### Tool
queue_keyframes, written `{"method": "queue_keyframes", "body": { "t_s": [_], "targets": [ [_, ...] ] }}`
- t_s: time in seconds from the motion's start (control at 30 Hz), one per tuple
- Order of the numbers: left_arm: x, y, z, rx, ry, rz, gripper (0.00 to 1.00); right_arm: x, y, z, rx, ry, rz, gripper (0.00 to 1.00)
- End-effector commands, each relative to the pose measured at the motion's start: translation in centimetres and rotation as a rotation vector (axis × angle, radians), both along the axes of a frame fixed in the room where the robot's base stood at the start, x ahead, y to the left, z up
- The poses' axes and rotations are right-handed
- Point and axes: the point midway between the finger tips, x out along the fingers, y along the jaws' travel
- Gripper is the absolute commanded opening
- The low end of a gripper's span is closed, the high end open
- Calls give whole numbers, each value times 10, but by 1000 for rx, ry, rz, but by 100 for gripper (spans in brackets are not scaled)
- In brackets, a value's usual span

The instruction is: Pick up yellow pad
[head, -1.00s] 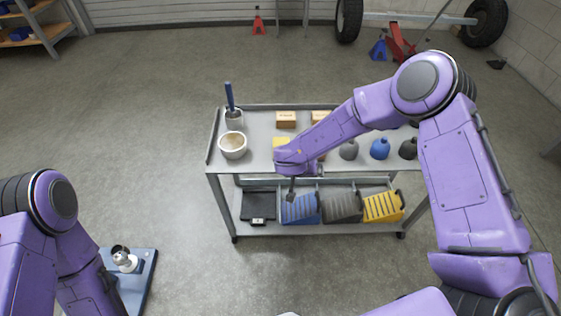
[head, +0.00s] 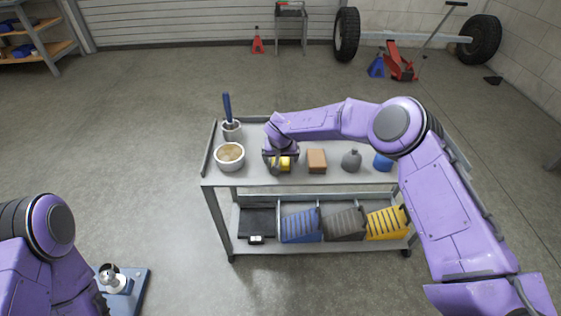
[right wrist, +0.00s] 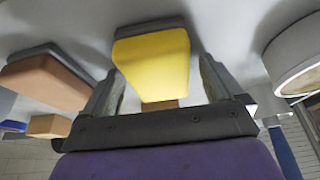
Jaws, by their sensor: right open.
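The yellow pad (head: 285,164) stands on the cart's top shelf, partly covered by my right gripper in the head view. In the right wrist view the yellow pad (right wrist: 152,62) has a dark grey backing and sits between the two fingers. My right gripper (head: 281,168) is open around the pad. In the right wrist view, its fingers (right wrist: 158,88) stand on either side with gaps, so the pad is not clasped. My left arm shows at the lower left of the head view, but its gripper cannot be seen.
On the cart top (head: 225,180), a brown block (head: 316,160) stands right of the pad and a bowl (head: 229,156) left. A cup (head: 232,131) with a blue-handled tool stands behind the bowl.

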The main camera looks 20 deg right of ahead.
Motion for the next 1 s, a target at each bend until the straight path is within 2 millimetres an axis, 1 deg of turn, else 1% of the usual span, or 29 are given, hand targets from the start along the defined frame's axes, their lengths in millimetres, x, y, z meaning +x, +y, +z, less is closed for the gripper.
{"method": "queue_keyframes", "body": {
  "t_s": [0.47, 0.5, 0.57, 0.6, 0.63, 0.67, 0.7, 0.9, 1.0],
  "targets": [
    [0, 0, 1, 0, 0, 0, 43, 0, 0, -3, 0, 1, 0, 94],
    [0, 0, 1, 0, 0, 0, 43, 0, 0, -2, 0, 1, 0, 81],
    [0, 0, 1, 0, 0, 0, 43, 0, 0, -2, 0, 1, 0, 61],
    [0, 0, 1, 0, 0, 0, 43, 0, 0, -2, 0, 1, 0, 48],
    [0, 0, 1, 0, 0, 0, 43, 0, 0, -2, 0, 1, 0, 38],
    [0, 0, 1, 0, 0, 0, 43, 0, 0, -2, 0, 1, 0, 38],
    [0, 0, 1, 0, 0, 0, 43, 0, 0, -2, 0, 0, 0, 33],
    [0, 0, 0, 0, 0, 0, 43, 0, 0, -2, 0, 0, 0, 33],
    [0, 0, 0, 0, 0, 0, 43, 1, 0, 3, -1, -2, 0, 33]
  ]
}}
